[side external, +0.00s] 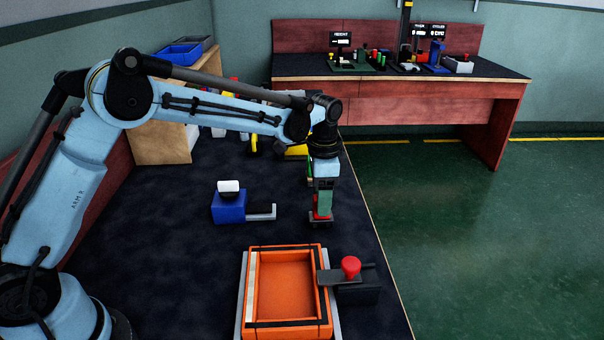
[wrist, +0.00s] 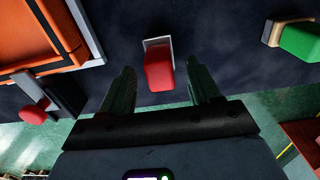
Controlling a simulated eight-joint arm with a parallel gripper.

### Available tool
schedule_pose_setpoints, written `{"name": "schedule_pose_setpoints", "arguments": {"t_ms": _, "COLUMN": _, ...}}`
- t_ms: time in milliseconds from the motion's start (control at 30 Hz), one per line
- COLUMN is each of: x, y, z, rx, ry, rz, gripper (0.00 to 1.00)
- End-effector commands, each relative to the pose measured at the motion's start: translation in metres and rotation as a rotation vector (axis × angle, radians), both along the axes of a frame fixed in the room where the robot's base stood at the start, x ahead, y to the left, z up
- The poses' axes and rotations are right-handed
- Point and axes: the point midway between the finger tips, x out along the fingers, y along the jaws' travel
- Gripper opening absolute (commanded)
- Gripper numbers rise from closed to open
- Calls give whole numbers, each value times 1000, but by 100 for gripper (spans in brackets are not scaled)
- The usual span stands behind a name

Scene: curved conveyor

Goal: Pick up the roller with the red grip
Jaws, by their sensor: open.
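The roller with the red grip shows in the wrist view (wrist: 159,72), with a pale grey frame at its far end. Its red part shows in the side view (side external: 321,215), low at the bench's right side and directly below my gripper (side external: 323,200). My gripper is open and points down. In the wrist view its two dark green fingers (wrist: 161,75) stand on either side of the red grip, with a gap on each side. I cannot tell how far the fingertips are above the bench.
An orange tray (side external: 250,290) stands at the front, with a red-knobbed clamp (side external: 350,267) at its right. A blue block with a white top (side external: 228,204) and a grey bracket lies to the left. A green-gripped tool (wrist: 302,40) lies right in the wrist view. The bench edge is close.

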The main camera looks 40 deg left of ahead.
Motion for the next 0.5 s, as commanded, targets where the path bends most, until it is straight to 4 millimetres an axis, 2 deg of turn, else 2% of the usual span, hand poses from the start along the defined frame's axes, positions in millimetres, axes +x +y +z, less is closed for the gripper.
{"name": "schedule_pose_setpoints", "arguments": {"t_ms": 133, "x": 0, "y": 0, "z": -15, "rx": 0, "ry": 0, "rz": 0, "gripper": 62}}
{"name": "schedule_pose_setpoints", "arguments": {"t_ms": 400, "x": 0, "y": 0, "z": -17, "rx": 0, "ry": 0, "rz": 1, "gripper": 62}}
{"name": "schedule_pose_setpoints", "arguments": {"t_ms": 500, "x": 0, "y": 0, "z": -17, "rx": 0, "ry": 0, "rz": 1, "gripper": 46}}
